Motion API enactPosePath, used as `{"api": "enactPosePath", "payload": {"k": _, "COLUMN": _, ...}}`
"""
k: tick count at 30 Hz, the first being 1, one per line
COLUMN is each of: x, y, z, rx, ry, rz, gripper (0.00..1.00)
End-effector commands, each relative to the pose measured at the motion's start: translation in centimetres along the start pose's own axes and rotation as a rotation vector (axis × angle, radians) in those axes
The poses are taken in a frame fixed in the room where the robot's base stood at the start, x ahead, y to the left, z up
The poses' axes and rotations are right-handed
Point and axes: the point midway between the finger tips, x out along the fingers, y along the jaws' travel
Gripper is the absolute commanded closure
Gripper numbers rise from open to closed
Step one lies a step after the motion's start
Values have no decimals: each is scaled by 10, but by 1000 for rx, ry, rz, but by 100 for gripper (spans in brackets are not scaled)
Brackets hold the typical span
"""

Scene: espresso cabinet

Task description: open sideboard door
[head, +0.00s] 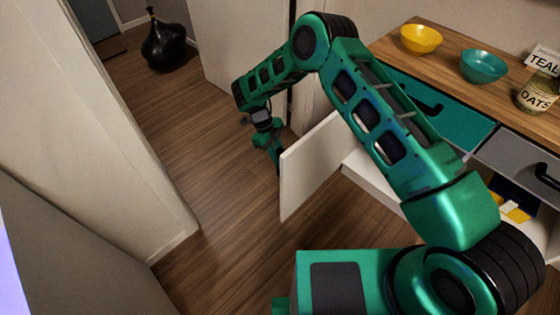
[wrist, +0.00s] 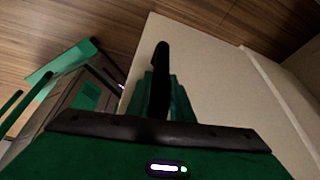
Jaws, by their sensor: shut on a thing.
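The sideboard door (head: 308,168) is a cream panel standing swung out from the front of the sideboard (head: 372,182), at a wide angle. In the wrist view the door (wrist: 215,80) fills the middle and right. My gripper (head: 276,156) is at the door's free edge side, on its far face. Its green fingers (wrist: 168,98) are shut on the black door handle (wrist: 161,66), which stands upright in the wrist view. In the head view the handle is hidden behind the door and gripper.
A teal drawer (head: 440,108) and a grey drawer (head: 515,160) are shut above the open compartment. A yellow bowl (head: 421,38), a teal bowl (head: 484,66) and an oats jar (head: 538,94) stand on top. A black vase (head: 164,45) stands farther back. Floor left of the door is clear.

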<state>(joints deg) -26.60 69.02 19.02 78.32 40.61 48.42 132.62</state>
Motion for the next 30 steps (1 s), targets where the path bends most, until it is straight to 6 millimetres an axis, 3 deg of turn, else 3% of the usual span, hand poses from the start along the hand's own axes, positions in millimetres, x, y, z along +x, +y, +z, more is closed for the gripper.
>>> {"api": "enactPosePath", "payload": {"k": 8, "x": 2, "y": -1, "z": -1, "rx": 0, "ry": 1, "rz": -1, "gripper": 100}}
{"api": "enactPosePath", "payload": {"k": 9, "x": 2, "y": -1, "z": -1, "rx": 0, "ry": 1, "rz": -1, "gripper": 75}}
{"api": "enactPosePath", "payload": {"k": 11, "x": 2, "y": -1, "z": -1, "rx": 0, "ry": 1, "rz": -1, "gripper": 61}}
{"api": "enactPosePath", "payload": {"k": 23, "x": -5, "y": -1, "z": 0, "rx": 1, "ry": -1, "rz": -1, "gripper": 61}}
{"api": "enactPosePath", "payload": {"k": 30, "x": -44, "y": -1, "z": 1, "rx": 0, "ry": -2, "rz": -4, "gripper": 61}}
